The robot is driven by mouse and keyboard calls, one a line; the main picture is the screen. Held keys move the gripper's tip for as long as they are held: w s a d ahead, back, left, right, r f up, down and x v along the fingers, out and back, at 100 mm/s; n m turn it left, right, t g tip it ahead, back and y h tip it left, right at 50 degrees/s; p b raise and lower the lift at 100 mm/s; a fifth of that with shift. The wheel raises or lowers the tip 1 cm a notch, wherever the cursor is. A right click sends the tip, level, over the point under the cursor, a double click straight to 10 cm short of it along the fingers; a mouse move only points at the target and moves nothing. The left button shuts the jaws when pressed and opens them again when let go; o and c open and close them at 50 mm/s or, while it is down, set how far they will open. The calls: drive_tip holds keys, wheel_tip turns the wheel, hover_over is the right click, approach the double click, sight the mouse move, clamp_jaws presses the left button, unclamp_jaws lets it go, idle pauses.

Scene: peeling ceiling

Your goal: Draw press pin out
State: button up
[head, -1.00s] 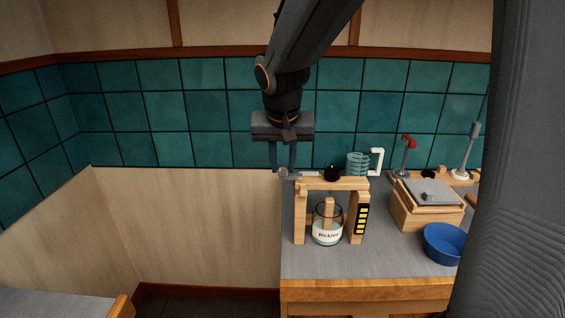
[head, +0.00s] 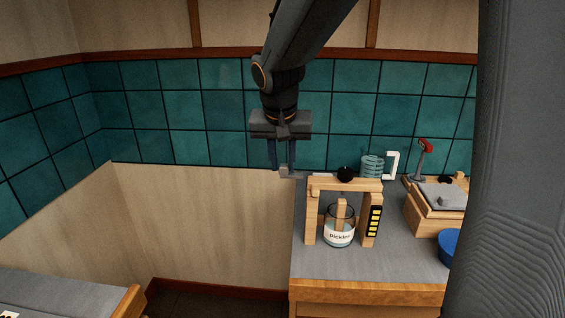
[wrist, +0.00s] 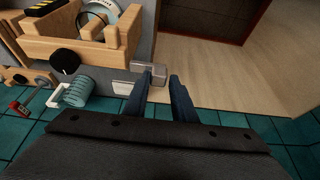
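The press is a wooden frame (head: 345,186) on the grey counter, with a jar labelled pickles (head: 339,238) under its top beam. The press pin, a grey square head (head: 287,171) on a flat strip, sticks out to the left behind the beam; the wrist view shows the head (wrist: 148,72) too. My gripper (head: 281,168) points down left of the press. Its fingers (wrist: 164,76) are apart, with a visible gap. The pin head is at the tip of the finger nearer the press, which partly covers it; whether they touch is unclear.
A black knob (head: 345,174), a teal coil (head: 372,166) with a white handle and a red-topped lever (head: 424,150) stand behind and right. A wooden box (head: 437,205) and blue bowl (head: 449,247) are at right.

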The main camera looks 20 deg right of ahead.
drive_tip(key=o, duration=0.3)
drive_tip(key=shift+a, duration=0.2)
drive_tip(key=shift+o, duration=0.2)
drive_tip(key=shift+d, duration=0.1)
drive_tip(key=shift+r, duration=0.1)
drive_tip(key=shift+r, duration=0.35)
drive_tip(key=b+v, duration=0.1)
drive_tip(key=v, duration=0.6)
drive_tip(key=shift+s+b, duration=0.15)
drive_tip(key=shift+b, duration=0.25)
drive_tip(key=shift+f, duration=0.15)
